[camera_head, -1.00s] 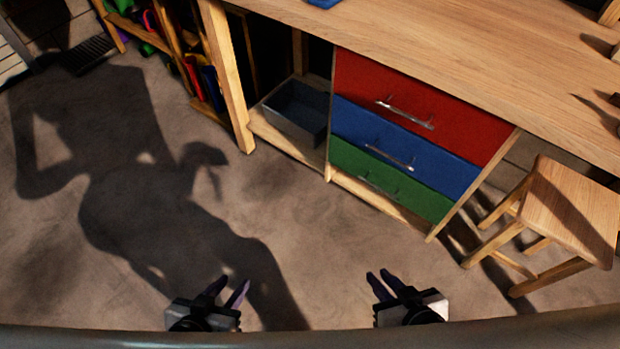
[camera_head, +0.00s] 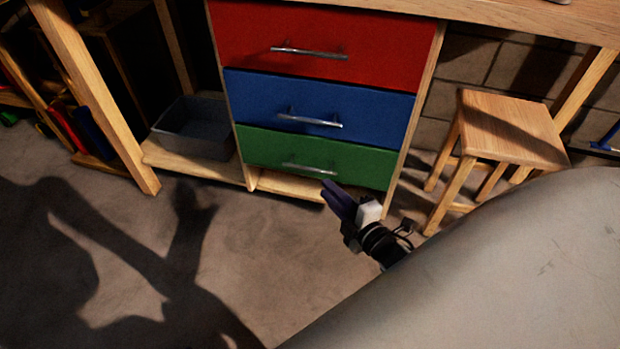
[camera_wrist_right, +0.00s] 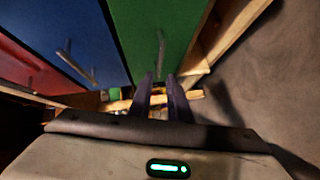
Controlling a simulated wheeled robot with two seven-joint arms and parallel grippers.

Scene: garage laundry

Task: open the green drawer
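The green drawer (camera_head: 355,165) is the bottom one of a three-drawer cabinet, and its front looks flush and closed. Its silver bar handle (camera_head: 309,168) is in the middle of the front. My right gripper (camera_head: 331,187) is just in front of and below the handle, apart from it. In the right wrist view the fingers (camera_wrist_right: 160,78) are parted and empty, pointing at the green front (camera_wrist_right: 190,25). The handle (camera_wrist_right: 160,50) lines up with the gap between them. My left gripper is not in view.
Blue (camera_head: 385,105) and red (camera_head: 390,45) drawers sit above, both closed. A wooden stool (camera_head: 510,130) stands right of the cabinet. A grey bin (camera_head: 195,130) is on the low shelf at left. The floor (camera_head: 270,250) in front is clear.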

